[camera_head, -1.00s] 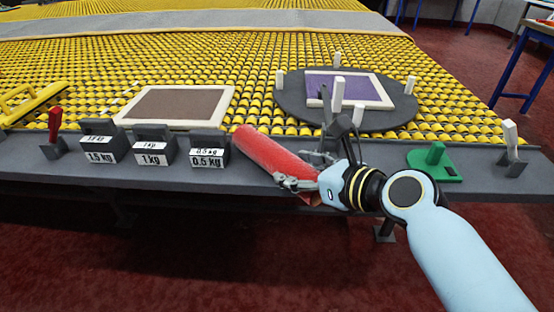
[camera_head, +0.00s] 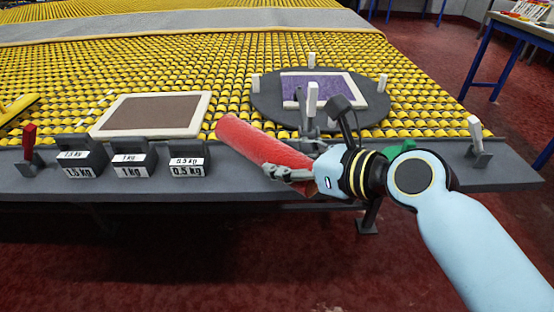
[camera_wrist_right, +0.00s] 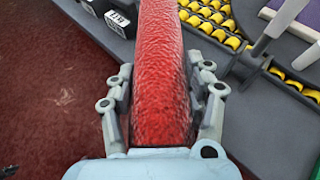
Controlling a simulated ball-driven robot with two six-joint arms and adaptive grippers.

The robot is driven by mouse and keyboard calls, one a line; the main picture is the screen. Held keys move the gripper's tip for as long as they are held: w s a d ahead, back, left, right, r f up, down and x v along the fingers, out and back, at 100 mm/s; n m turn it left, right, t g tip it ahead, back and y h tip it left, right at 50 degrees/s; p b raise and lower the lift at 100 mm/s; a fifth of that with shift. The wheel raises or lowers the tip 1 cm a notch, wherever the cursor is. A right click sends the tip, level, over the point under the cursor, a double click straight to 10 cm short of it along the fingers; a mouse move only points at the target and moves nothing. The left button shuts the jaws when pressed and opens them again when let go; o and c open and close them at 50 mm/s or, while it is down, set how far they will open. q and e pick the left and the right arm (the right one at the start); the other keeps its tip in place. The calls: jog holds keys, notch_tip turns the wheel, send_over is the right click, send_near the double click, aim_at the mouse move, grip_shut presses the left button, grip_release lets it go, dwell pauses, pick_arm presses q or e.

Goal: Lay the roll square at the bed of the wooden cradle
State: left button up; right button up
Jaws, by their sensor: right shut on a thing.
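The red roll (camera_head: 257,143) is in my right gripper (camera_head: 300,160), slanting up to the left over the grey front ledge in the head view. In the right wrist view the roll (camera_wrist_right: 160,75) runs lengthwise between the two fingers of the gripper (camera_wrist_right: 163,100), which are shut on its sides. The roll's near end is hidden by the gripper. I cannot make out a wooden cradle in either view. My left gripper is not in view.
Three labelled weights (camera_head: 133,165) stand on the ledge (camera_head: 230,187), left of the roll. Behind are a framed brown panel (camera_head: 150,113) and a round grey plate (camera_head: 265,105) with white posts and a framed purple panel (camera_head: 318,88). A red-handled lever (camera_head: 29,137) stands far left.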

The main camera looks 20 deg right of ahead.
jog(key=a+r+p+v, duration=0.1)
jog(key=p+v, duration=0.1)
jog(key=v, duration=0.8)
jog(key=w+d+r+n+g+y+b, duration=0.1)
jog(key=w+r+n+g+y, duration=0.1)
jog(key=r, duration=0.4)
jog(key=w+d+r+n+g+y+b, duration=0.1)
jog(key=w+r+n+g+y, duration=0.1)
jog(key=r, duration=0.5)
jog(key=shift+w+d+r+n+y, duration=0.25)
jog(key=shift+w+n+y, duration=0.2)
jog(key=shift+n, duration=0.15)
